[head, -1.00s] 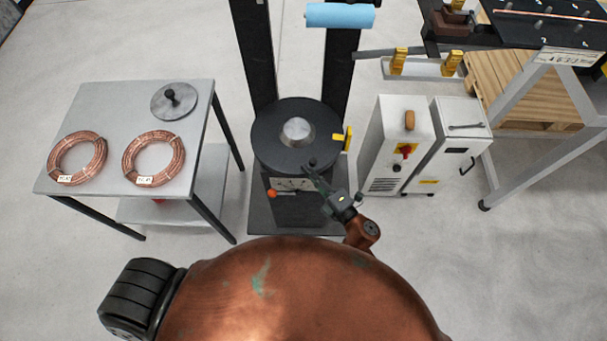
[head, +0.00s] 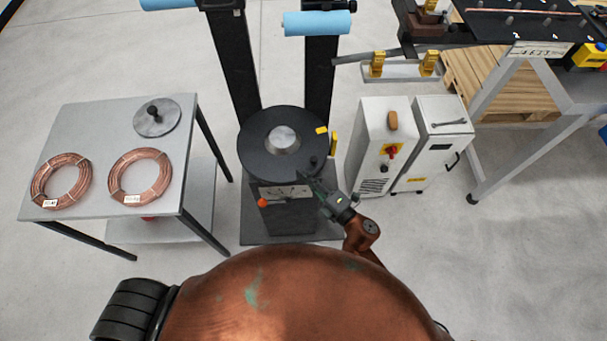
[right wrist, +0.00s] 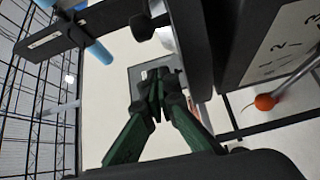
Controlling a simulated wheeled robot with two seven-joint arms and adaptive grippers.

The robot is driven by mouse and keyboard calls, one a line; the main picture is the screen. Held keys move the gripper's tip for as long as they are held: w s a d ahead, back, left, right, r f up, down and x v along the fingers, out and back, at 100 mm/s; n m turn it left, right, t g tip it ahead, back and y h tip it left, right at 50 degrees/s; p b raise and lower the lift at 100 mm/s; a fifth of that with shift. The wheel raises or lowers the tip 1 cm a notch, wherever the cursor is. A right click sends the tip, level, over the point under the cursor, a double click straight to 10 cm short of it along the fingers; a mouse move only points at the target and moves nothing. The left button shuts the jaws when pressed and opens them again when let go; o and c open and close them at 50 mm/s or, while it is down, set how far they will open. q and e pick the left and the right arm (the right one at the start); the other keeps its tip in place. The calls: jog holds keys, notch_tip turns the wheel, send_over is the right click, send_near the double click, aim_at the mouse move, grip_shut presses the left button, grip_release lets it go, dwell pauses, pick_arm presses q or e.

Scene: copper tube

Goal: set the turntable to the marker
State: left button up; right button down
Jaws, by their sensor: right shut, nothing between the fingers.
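The turntable (head: 255,148) is a dark round disc with a silver hub (head: 284,138), on a black stand. A yellow mark (head: 321,130) sits at its right rim. A fixed yellow marker (head: 334,145) stands just outside the rim; the mark is slightly farther back than it, not in line. A small black knob (head: 314,162) rises from the disc's front right. My right gripper (head: 304,179) is shut and empty at the front right rim, close to the knob; contact is unclear. Its closed fingers (right wrist: 157,85) show in the right wrist view. My left gripper is out of view.
An orange-tipped lever (head: 263,203) sticks out below the disc. A grey table (head: 106,122) with copper coils (head: 140,177) stands left. A white cabinet (head: 376,145) stands close on the right. Dark posts with blue rollers (head: 318,23) rise behind the turntable.

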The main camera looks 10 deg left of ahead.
jog(key=s+a, duration=0.2)
jog(key=shift+s+r+p, duration=0.2)
jog(key=shift+s+p, duration=0.2)
send_near(296, 181)
notch_tip(296, 181, up, 3)
jog(key=d, duration=0.2)
jog(key=w+d+m+b, duration=0.2)
jog(key=w+d+m, duration=0.3)
jog(key=m, duration=1.2)
jog(key=w+d+m+b, duration=0.3)
jog(key=w+d+m, duration=0.2)
jog(key=m, duration=1.3)
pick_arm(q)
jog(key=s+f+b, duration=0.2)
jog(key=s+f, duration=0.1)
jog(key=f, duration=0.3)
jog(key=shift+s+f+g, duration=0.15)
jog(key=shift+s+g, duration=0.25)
pick_arm(e)
jog(key=w+a, duration=0.3)
jog(key=a, duration=0.8)
jog(key=shift+a+h, duration=0.15)
jog(key=shift+h, duration=0.15)
